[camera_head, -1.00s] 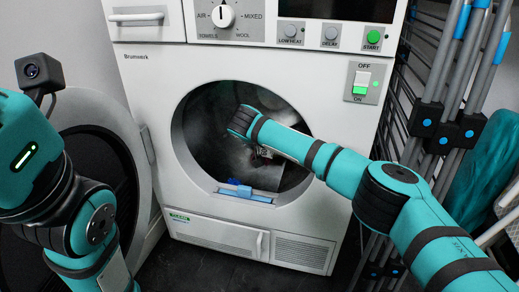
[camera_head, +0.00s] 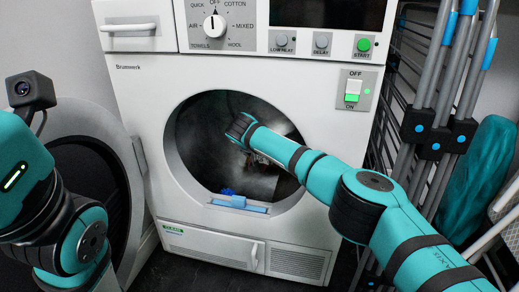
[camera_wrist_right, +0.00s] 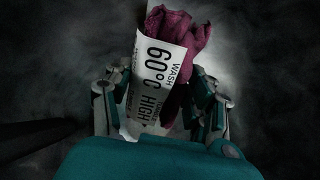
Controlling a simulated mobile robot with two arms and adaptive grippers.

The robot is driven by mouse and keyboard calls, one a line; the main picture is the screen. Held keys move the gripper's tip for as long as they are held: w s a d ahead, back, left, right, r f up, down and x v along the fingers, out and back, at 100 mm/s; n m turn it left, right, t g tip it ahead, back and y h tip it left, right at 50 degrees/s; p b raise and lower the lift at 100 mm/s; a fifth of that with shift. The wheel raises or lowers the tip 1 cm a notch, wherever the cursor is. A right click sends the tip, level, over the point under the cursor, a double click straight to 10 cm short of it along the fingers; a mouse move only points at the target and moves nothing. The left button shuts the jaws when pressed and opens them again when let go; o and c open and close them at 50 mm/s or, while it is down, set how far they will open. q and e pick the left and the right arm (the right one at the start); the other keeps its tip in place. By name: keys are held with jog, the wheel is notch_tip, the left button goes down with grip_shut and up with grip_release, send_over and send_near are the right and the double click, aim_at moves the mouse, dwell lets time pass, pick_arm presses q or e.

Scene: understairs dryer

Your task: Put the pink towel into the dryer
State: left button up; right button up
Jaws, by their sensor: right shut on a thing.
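The dryer (camera_head: 140,100) stands ahead with its round drum opening (camera_head: 200,150) uncovered. My right arm reaches into the drum in the head view, and its gripper is hardly visible there. In the right wrist view my right gripper (camera_wrist_right: 165,112) is shut on the pink towel (camera_wrist_right: 187,38), which looks dark pink and bunched. A white tag (camera_wrist_right: 150,80) reading "WASH 60°C HIGH" lies in front of the towel. Both are inside the dim drum. My left arm is at the left edge of the head view, with its gripper out of frame.
The round dryer door (camera_head: 125,150) is swung open to the left. A blue piece (camera_head: 238,203) sits at the lower lip of the opening. Folded racks with grey poles (camera_head: 440,80) and a teal item (camera_head: 480,165) stand close on the right.

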jog(key=shift+f+b, duration=1.4)
jog(key=shift+f, duration=1.8)
jog(key=o, duration=1.3)
jog(key=shift+c, duration=0.2)
jog(key=shift+r, duration=0.1)
jog(key=v, duration=1.1)
jog(key=shift+s+r, duration=0.3)
